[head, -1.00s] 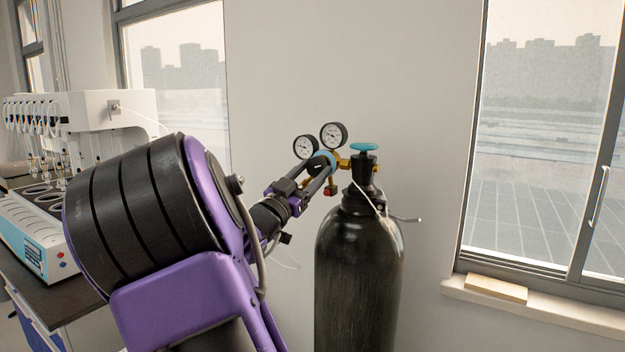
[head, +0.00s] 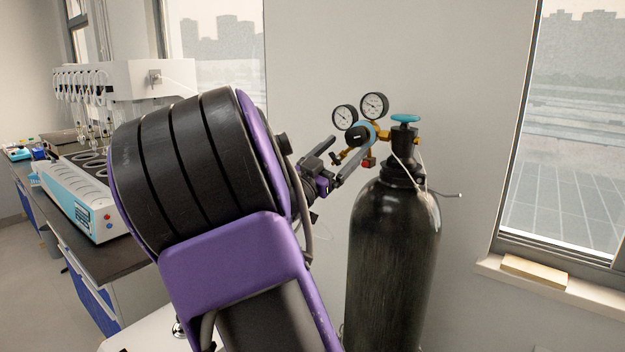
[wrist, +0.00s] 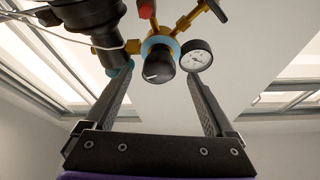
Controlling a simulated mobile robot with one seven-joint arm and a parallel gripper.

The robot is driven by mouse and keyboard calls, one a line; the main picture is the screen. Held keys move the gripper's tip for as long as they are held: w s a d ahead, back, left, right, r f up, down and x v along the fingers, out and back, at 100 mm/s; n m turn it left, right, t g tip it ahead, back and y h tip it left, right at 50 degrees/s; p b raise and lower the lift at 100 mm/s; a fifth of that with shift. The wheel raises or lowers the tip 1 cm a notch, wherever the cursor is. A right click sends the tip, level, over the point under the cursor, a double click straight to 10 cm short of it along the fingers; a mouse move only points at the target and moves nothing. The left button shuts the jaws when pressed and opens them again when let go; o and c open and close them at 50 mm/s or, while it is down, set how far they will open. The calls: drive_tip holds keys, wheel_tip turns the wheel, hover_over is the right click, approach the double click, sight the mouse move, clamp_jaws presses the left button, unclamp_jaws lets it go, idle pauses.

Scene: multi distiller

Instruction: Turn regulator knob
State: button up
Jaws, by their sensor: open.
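The regulator knob (head: 357,134) is black with a blue ring behind it, on the brass regulator below two gauges. In the wrist view the knob (wrist: 157,68) faces me, with a white mark on its front. My gripper (head: 347,149) is open and empty, to the left of and slightly below the knob in the head view. In the wrist view the knob appears between the fingers of my gripper (wrist: 158,76), with visible space on both sides. I see no contact.
The black gas cylinder (head: 392,260) stands below the regulator, with a teal valve handwheel (head: 405,118) on top. A pressure gauge (wrist: 196,56) shows near the right finger, and the dark cylinder neck (wrist: 90,22) near the left. A lab bench (head: 110,255) is at left.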

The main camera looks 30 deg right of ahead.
drive_tip(key=v, duration=1.4)
drive_tip(key=shift+b, duration=0.3)
drive_tip(key=shift+a+r, duration=0.1)
drive_tip(key=shift+r, duration=0.05)
